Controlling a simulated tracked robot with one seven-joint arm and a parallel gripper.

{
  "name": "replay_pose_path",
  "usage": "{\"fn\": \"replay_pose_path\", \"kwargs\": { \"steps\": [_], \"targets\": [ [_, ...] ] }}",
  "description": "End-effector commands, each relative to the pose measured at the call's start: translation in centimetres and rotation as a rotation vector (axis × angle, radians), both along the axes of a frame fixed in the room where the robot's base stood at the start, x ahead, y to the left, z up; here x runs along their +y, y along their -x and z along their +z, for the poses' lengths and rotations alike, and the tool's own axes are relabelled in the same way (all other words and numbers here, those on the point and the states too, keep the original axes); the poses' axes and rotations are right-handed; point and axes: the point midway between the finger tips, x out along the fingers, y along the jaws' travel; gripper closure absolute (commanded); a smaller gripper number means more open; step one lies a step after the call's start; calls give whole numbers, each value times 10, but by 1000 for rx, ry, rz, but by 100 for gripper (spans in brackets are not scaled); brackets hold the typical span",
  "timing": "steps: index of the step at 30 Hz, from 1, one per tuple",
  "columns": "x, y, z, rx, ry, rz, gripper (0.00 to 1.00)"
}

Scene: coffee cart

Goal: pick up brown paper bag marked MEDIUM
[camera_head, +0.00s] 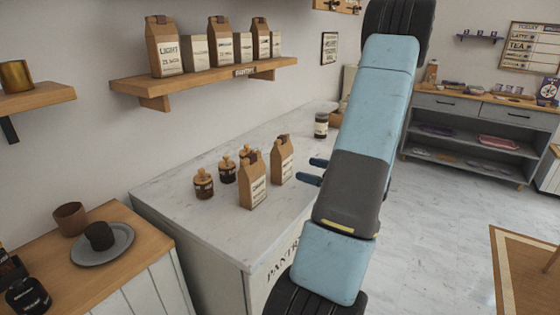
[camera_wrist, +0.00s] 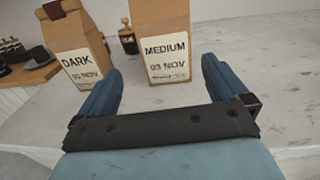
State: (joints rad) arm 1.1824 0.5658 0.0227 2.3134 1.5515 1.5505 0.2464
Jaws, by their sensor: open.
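The brown paper bag marked MEDIUM (camera_wrist: 165,40) stands upright on the pale marble counter, straight ahead in the wrist view, its white label facing me. In the head view it appears to be the farther of two counter bags (camera_head: 283,160). My gripper (camera_wrist: 160,66) is open and empty. Its two blue fingers point at the bag, one on each side of it in the picture, with bare counter between. In the head view my gripper (camera_head: 313,171) is just right of the bag, partly hidden by my arm.
A bag marked DARK (camera_wrist: 75,45) stands close left of it in the wrist view, also in the head view (camera_head: 253,182). Small dark jars (camera_head: 204,184) stand beside the bags. More bags, one marked LIGHT (camera_head: 165,48), stand on a wall shelf (camera_head: 205,80). The counter front (camera_head: 215,235) is clear.

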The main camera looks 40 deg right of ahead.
Motion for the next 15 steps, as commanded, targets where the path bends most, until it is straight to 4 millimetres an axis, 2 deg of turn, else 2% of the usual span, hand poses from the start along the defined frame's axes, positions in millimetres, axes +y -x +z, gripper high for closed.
{"fn": "replay_pose_path", "kwargs": {
  "steps": [5, 15],
  "targets": [
    [-7, -4, -4, -6, -22, -35, 0],
    [12, -54, -4, -7, -21, -36, 0]
  ]
}}
